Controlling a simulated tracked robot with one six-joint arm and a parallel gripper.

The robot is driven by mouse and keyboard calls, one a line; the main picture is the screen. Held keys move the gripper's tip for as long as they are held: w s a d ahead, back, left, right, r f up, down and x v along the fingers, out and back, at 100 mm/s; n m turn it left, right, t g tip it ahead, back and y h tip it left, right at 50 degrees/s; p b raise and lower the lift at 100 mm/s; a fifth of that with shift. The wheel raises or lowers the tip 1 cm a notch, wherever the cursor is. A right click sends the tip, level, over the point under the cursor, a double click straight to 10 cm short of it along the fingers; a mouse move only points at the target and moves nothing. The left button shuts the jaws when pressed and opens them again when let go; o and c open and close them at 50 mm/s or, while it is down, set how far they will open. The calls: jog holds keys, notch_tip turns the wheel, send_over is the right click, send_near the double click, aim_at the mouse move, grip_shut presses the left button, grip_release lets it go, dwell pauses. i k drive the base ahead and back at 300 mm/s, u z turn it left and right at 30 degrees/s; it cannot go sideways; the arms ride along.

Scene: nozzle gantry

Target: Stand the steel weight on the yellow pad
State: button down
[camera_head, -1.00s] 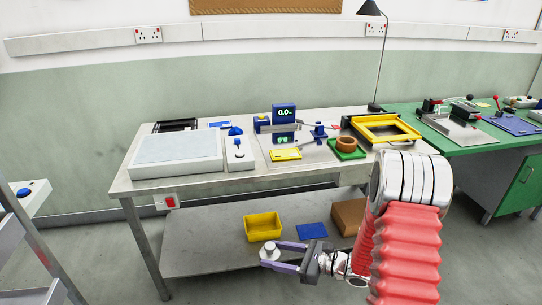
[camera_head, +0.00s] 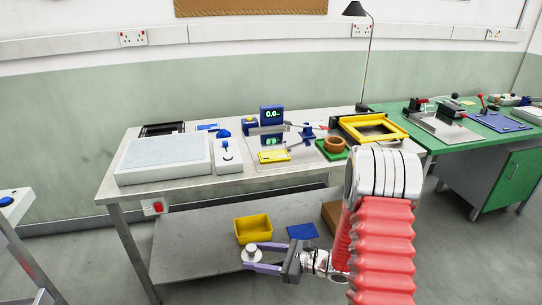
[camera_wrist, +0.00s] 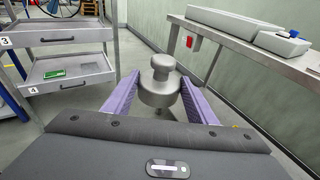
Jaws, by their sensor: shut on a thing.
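The steel weight (camera_head: 252,254) is a silvery cylinder with a narrower neck and a round knob on top. My gripper (camera_head: 260,256) is shut on it, with a purple finger on each side, and holds it upright in front of the bench. In the wrist view the weight (camera_wrist: 158,85) sits between the fingertips. The yellow pad (camera_head: 274,156) lies flat on the bench top, in front of a blue digital display (camera_head: 271,115) that reads 0.0. The pad is well above and behind my gripper in the head view.
A yellow bin (camera_head: 253,229) and a blue mat (camera_head: 303,231) are on the lower shelf. A green tray with a brown ring (camera_head: 333,144), a yellow frame (camera_head: 372,128) and a white slab (camera_head: 165,158) are on the bench. A trolley (camera_wrist: 68,72) shows in the wrist view.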

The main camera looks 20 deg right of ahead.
aim_at(273, 155)
jog(key=u, duration=0.05)
jog(key=i, duration=0.95)
jog(key=z, duration=0.05)
